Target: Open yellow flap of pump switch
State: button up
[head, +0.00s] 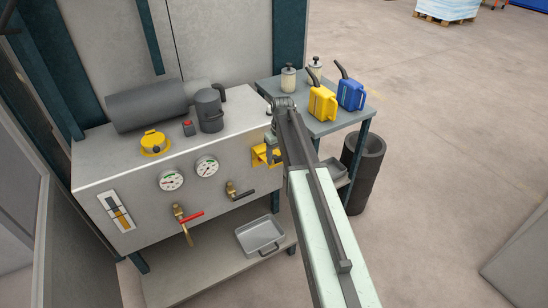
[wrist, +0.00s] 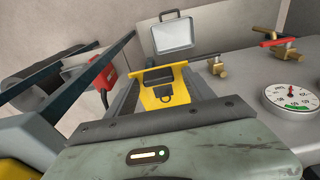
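The yellow flap (wrist: 163,97) of the pump switch, with a dark padlock mark, shows in the middle of the wrist view. In the head view the yellow switch part (head: 258,157) is at the right end of the cabinet front, partly hidden by my gripper. My gripper (head: 270,141) is right at it from above. In the wrist view grey fingers (wrist: 160,82) stand apart on either side of the flap. How far the flap is raised is unclear.
Gauges (head: 207,166) and a black-handled valve (head: 240,190) are left of the switch. A red-handled valve (head: 185,215) is lower left. A side table (head: 330,125) with a yellow can (head: 322,103) and a blue can (head: 350,95) stands close right. A dark bin (head: 366,165) is beside it.

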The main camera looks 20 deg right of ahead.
jog(key=r+p, duration=0.8)
jog(key=shift+s+d, duration=0.1)
jog(key=shift+s, duration=0.3)
jog(key=shift+f, duration=0.1)
